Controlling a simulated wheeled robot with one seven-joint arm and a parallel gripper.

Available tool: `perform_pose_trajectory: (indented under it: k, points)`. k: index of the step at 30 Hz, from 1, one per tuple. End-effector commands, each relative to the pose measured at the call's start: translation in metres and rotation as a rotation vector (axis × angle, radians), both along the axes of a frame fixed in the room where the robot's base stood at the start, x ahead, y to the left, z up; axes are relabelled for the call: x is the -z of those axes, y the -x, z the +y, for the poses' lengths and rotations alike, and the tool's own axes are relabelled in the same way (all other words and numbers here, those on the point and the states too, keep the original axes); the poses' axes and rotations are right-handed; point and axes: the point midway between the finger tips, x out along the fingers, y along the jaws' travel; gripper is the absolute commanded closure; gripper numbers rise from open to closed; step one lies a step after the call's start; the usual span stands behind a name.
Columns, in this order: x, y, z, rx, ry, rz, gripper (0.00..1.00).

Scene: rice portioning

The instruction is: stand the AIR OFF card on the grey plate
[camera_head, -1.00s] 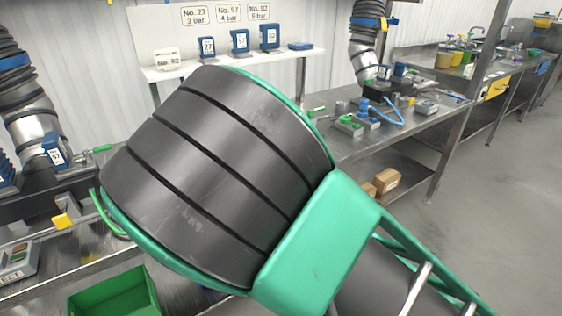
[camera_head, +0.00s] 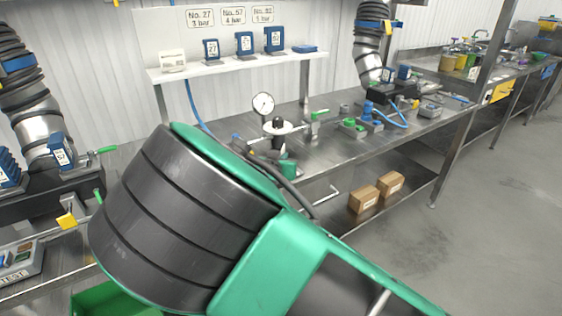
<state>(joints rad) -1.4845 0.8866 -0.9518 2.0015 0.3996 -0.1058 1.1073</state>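I cannot make out a card that reads AIR OFF. A small whitish card or block (camera_head: 172,61) stands at the left end of the white shelf (camera_head: 225,66), but its print is too small to read. I cannot pick out the grey plate for certain. A large black and green link of my arm fills the lower left of the view and hides part of the bench. My gripper is not in view, so what it holds cannot be seen.
Blue numbered blocks (camera_head: 244,43) stand on the shelf beneath wall signs. A pressure gauge (camera_head: 263,105) and green and blue fittings (camera_head: 370,115) are on the steel bench (camera_head: 325,150). Boxes (camera_head: 364,198) lie below. A green bin (camera_head: 100,300) is at lower left. Floor at right is clear.

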Motion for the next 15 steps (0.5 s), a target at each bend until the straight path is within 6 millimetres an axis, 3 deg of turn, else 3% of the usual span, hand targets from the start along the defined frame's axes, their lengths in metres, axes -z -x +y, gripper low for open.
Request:
perform_pose_trajectory:
  k: [13,15]
  points:
    - [0.0088,-0.0002,-0.0001,0.000,0.000,0.000,1.00]
    - [0.0090,-0.0001,0.0000,0.000,0.000,0.000,0.85]
